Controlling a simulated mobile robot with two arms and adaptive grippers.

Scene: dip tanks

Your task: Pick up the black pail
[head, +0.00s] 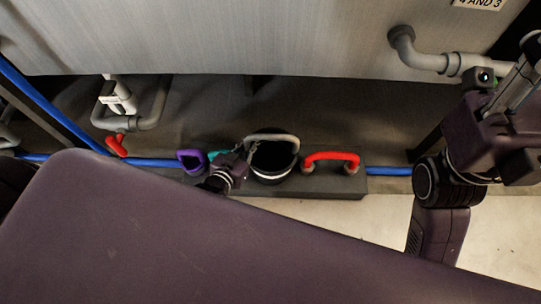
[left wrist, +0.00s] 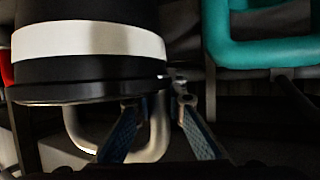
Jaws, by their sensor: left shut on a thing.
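The black pail (head: 272,180) stands upright on a low dark grey ledge in the head view. It has a white band and a grey looped handle (head: 272,137). My left gripper (head: 250,148) is at the left side of the handle and shut on it. In the left wrist view the pail (left wrist: 90,75) appears inverted. One side of its grey handle (left wrist: 158,128) lies between the two fingers (left wrist: 160,115). My right gripper (head: 522,72) is at the right edge of the head view, partly cut off, and its opening is unclear.
A purple handle (head: 191,160) and a teal one are left of the pail; the teal one (left wrist: 265,52) is close to my fingers. A red handle (head: 331,156) is to the right. A blue pipe (head: 385,171) runs along the ledge. A large grey tank (head: 230,40) overhangs behind.

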